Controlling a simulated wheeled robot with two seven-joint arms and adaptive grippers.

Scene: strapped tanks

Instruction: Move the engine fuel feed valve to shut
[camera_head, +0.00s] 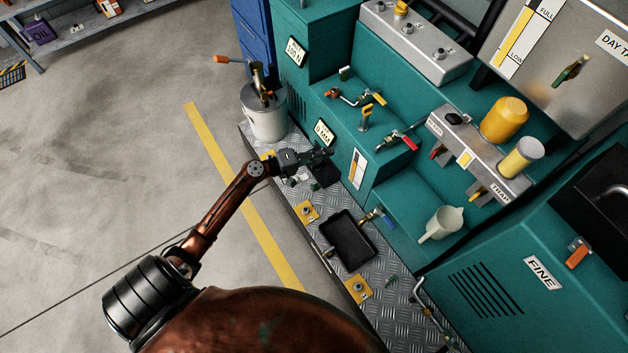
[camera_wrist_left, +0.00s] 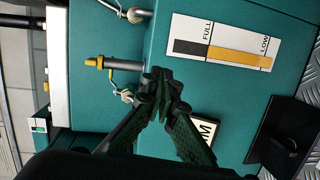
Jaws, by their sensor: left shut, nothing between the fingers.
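My left gripper (camera_head: 326,153) is shut and empty, beside the teal tank front and above the metal tread plate. In the left wrist view its fingertips (camera_wrist_left: 163,82) meet in front of the teal wall, apart from any handle. Valves on the teal unit include a red-handled lever (camera_head: 408,143), a yellow-handled lever (camera_head: 379,99), an upright yellow-topped one (camera_head: 365,113) and an orange-handled one (camera_head: 332,94). I cannot tell which is the engine fuel feed valve. A yellow-ended valve (camera_wrist_left: 93,62) shows in the left wrist view. My right gripper is out of view.
A FULL/LOW gauge plate (camera_wrist_left: 222,44) is on the teal wall. A white drum (camera_head: 266,122), a black tray (camera_head: 346,255) and a white jug (camera_head: 441,224) stand nearby. Filters (camera_head: 503,121) sit on a grey block.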

